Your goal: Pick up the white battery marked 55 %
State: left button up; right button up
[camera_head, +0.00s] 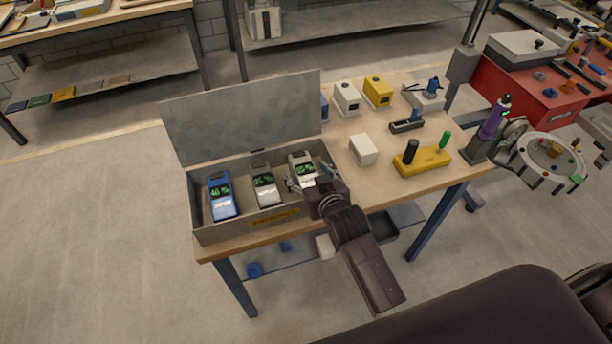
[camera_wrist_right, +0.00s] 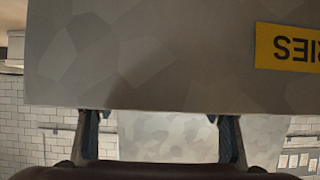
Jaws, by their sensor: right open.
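An open grey box (camera_head: 225,231) on the workbench holds three batteries with green displays. A blue battery (camera_head: 221,202) is at the left, a grey-white battery (camera_head: 264,190) in the middle, and a white battery (camera_head: 300,162) at the right. The displays are too small to read surely, so I cannot tell which shows 55 %. My right gripper (camera_head: 312,182) is open at the box's right end, by the white battery, and partly covers it. In the right wrist view the open fingers (camera_wrist_right: 160,138) show below a grey box face (camera_wrist_right: 150,55); no battery shows there. My left gripper is not in view.
The box lid (camera_head: 240,117) stands raised behind the batteries. On the bench (camera_head: 384,190) to the right are a white block (camera_head: 363,150), a yellow holder (camera_head: 422,161), and white (camera_head: 346,97) and yellow (camera_head: 377,91) boxes. A red bench (camera_head: 520,102) stands further right.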

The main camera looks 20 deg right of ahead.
jog(key=shift+w+f, duration=0.3)
jog(key=shift+w, duration=0.25)
jog(key=shift+c, duration=0.2)
grip_shut()
jog(key=shift+w+r, duration=0.1)
jog(key=shift+r, duration=0.15)
